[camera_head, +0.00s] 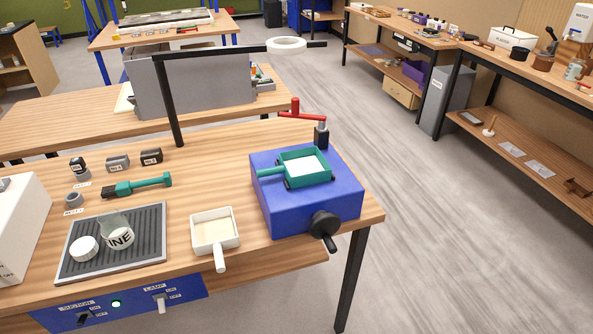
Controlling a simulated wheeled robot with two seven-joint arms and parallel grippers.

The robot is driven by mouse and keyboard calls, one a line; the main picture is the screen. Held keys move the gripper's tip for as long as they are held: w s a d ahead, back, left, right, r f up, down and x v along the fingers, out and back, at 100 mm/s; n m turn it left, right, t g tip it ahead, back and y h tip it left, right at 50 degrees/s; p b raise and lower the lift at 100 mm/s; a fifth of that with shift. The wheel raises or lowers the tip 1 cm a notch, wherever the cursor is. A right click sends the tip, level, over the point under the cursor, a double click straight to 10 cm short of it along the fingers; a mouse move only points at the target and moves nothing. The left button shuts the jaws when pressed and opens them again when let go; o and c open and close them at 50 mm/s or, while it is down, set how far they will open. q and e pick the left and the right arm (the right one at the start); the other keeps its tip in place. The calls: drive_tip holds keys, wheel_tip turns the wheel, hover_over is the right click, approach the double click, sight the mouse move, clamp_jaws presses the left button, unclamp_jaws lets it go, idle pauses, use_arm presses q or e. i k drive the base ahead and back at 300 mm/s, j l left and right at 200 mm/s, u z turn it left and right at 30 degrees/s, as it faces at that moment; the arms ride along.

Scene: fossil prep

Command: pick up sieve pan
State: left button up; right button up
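Two square pans with handles are in the head view, and I cannot tell for sure which is the sieve pan. A teal pan (321,179) with a pale inside sits on top of a blue machine (292,218), its handle pointing left. A white pan (206,231) with a cream inside lies on the wooden bench, left of the machine, its handle pointing to the front edge. Neither of my grippers is in view.
A red-handled clamp (301,115) stands behind the teal pan, and a black crank knob (325,226) sticks out in front. A ridged mat (147,221) with jars lies left. A black lamp arm (163,95) rises behind. Bench is clear around the white pan.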

sight(303, 167)
drive_tip(key=i+j, duration=0.1)
drive_tip(key=j, duration=0.85)
drive_tip(key=i+j+z, duration=0.15)
drive_tip(key=j, duration=1.75)
drive_tip(key=i+z, duration=0.05)
